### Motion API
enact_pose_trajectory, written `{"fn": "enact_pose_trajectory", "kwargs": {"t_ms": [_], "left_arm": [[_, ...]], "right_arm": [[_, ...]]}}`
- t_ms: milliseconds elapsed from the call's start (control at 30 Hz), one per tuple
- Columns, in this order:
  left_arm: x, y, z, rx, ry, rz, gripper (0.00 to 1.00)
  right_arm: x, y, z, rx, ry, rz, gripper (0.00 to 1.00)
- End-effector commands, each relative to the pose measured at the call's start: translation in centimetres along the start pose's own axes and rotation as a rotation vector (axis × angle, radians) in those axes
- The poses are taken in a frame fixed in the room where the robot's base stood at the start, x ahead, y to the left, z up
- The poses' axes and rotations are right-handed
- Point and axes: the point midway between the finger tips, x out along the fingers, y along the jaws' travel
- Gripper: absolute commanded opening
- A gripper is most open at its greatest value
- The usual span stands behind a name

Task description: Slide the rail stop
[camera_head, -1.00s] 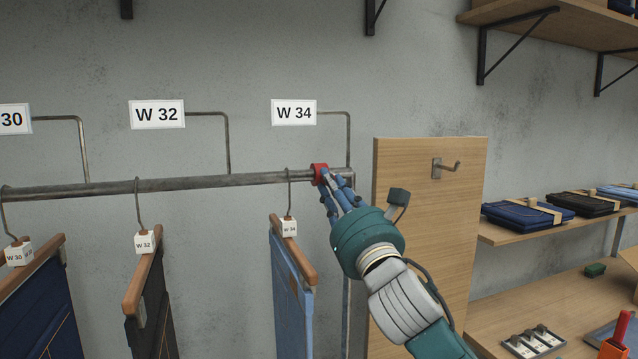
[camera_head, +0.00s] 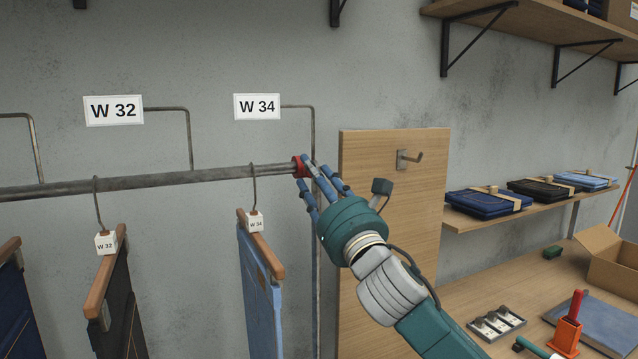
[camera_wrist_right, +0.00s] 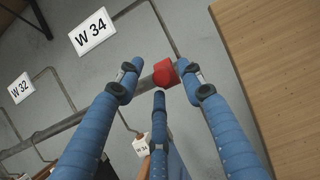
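The red rail stop (camera_head: 299,166) is around the grey metal rail (camera_head: 150,180), close to its right end and the upright. It also shows in the right wrist view (camera_wrist_right: 165,74). My right gripper (camera_head: 314,178) is just right of the stop. Its blue fingers are spread apart, and in the wrist view they surround the stop with visible gaps. The head view does not make clear whether any fingertip touches it. My left gripper is not in view.
Light-blue jeans (camera_head: 259,285) on the W 34 hanger hang left of the stop, with a bare stretch of rail between. Dark W 32 trousers (camera_head: 117,310) hang farther left. A wooden panel (camera_head: 425,200) with a hook stands close behind my right arm. Shelves are at the right.

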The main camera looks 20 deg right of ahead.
Motion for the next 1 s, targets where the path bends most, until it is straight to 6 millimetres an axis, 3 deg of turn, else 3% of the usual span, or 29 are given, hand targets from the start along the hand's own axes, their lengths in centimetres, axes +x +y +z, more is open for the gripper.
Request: {"fn": "enact_pose_trajectory", "kwargs": {"t_ms": [167,400,600,1000], "left_arm": [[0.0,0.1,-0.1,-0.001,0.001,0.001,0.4],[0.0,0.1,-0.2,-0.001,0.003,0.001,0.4],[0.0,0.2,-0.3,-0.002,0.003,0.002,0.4],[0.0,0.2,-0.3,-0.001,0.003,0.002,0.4]], "right_arm": [[-2.0,0.0,-0.1,-0.004,0.002,0.002,0.38],[-7.3,0.1,-0.1,-0.006,0.002,0.003,0.38],[-10.6,0.0,0.0,-0.003,0.0,0.001,0.38],[-11.9,0.0,0.1,-0.001,-0.003,0.0,0.38]]}}
